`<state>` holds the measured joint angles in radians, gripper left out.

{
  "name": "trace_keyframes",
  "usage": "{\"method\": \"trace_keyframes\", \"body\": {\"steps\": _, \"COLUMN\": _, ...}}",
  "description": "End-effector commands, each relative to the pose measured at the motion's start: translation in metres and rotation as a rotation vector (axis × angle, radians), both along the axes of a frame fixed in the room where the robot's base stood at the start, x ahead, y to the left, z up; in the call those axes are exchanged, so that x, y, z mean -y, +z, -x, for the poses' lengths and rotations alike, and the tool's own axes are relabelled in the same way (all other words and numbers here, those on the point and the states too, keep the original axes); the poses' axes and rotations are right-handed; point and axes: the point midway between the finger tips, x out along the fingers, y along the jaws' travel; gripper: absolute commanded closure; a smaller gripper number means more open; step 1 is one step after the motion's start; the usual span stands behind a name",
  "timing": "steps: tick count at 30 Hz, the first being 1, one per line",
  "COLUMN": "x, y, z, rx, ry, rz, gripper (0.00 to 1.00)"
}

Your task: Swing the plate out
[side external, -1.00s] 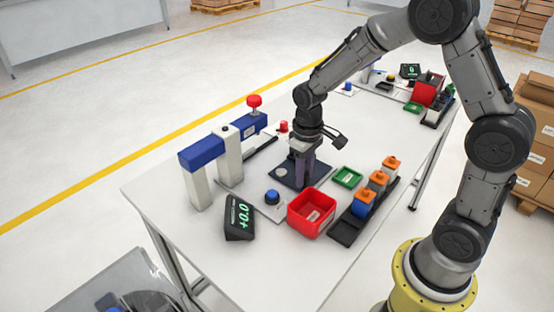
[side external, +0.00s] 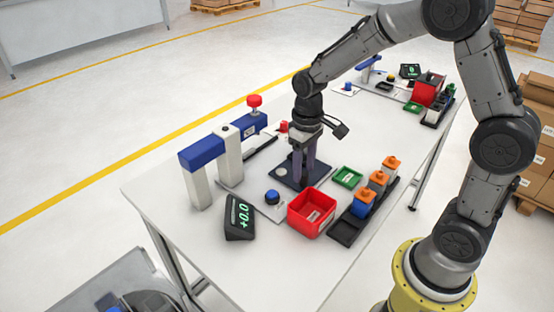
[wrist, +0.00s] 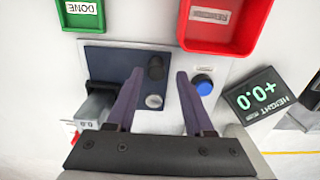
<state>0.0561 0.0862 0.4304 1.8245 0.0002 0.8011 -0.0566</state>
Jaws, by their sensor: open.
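The dark blue plate (side external: 284,177) lies flat on the light base of the left fixture. In the wrist view the plate (wrist: 122,61) carries an upright black knob (wrist: 155,68) near its right edge, with a round silver disc (wrist: 153,101) close by. My gripper (side external: 303,182) points down over the plate, its fingers spread and empty. In the wrist view my gripper (wrist: 159,73) has one fingertip on each side of the knob, with gaps showing. In the side view the fingers hide the knob. I cannot tell how high the tips are above the plate.
A red bin (side external: 312,212), a green DONE tray (side external: 347,177) and a black rack (side external: 345,232) of coloured blocks stand to the right. A blue button (side external: 272,197) and height display (side external: 239,217) are in front. A blue-topped gauge stand (side external: 229,166) is at left.

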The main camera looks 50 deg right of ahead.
Motion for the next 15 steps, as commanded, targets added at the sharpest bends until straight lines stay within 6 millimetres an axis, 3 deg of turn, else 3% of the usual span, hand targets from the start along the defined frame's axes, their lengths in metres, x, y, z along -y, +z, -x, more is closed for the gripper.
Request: {"method": "trace_keyframes", "body": {"steps": 15, "x": 0.0, "y": 0.038, "z": -0.001, "rx": 0.004, "ry": 0.0, "rz": 0.0, "gripper": 0.47}}
